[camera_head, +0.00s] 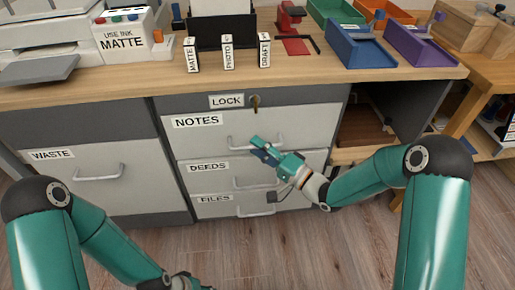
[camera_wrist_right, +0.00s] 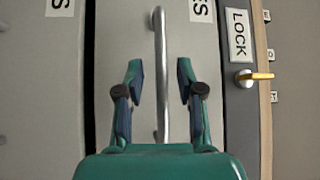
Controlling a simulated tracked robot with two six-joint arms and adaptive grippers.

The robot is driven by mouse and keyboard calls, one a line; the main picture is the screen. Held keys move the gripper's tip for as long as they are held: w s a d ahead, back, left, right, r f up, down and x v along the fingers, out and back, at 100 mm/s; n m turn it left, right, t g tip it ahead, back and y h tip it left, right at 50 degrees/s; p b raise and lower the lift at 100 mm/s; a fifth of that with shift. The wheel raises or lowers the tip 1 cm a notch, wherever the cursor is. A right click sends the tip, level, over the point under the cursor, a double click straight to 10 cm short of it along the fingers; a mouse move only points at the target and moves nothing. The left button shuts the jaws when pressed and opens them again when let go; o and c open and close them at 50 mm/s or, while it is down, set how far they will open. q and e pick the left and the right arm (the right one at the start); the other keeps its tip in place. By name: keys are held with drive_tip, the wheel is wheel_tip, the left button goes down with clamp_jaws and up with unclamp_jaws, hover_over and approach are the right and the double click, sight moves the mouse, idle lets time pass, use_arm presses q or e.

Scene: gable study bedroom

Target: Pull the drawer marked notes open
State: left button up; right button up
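The drawer marked notes (camera_head: 190,137) is the top pale drawer under the desk top, and it looks shut. Its bar handle (camera_head: 240,146) is partly hidden by my right gripper (camera_head: 262,148). In the right wrist view the handle (camera_wrist_right: 159,40) runs up the picture between the two fingers of my right gripper (camera_wrist_right: 160,72). The fingers are open, with a gap on each side of the bar. My left gripper (camera_head: 190,284) is low at the bottom edge, mostly cut off, and its fingers cannot be made out.
A lock with a key (camera_head: 255,102) sits above the drawer. The deeds drawer (camera_head: 205,178) and files drawer (camera_head: 212,208) are below, and the waste drawer (camera_head: 85,177) is to the left. An open shelf space (camera_head: 362,128) is to the right. Bare wooden floor (camera_head: 250,255) lies in front.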

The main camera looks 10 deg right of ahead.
drive_tip(key=shift+w+a, duration=0.25)
drive_tip(key=shift+a, duration=0.05)
drive_tip(key=shift+c, duration=0.3)
clamp_jaws()
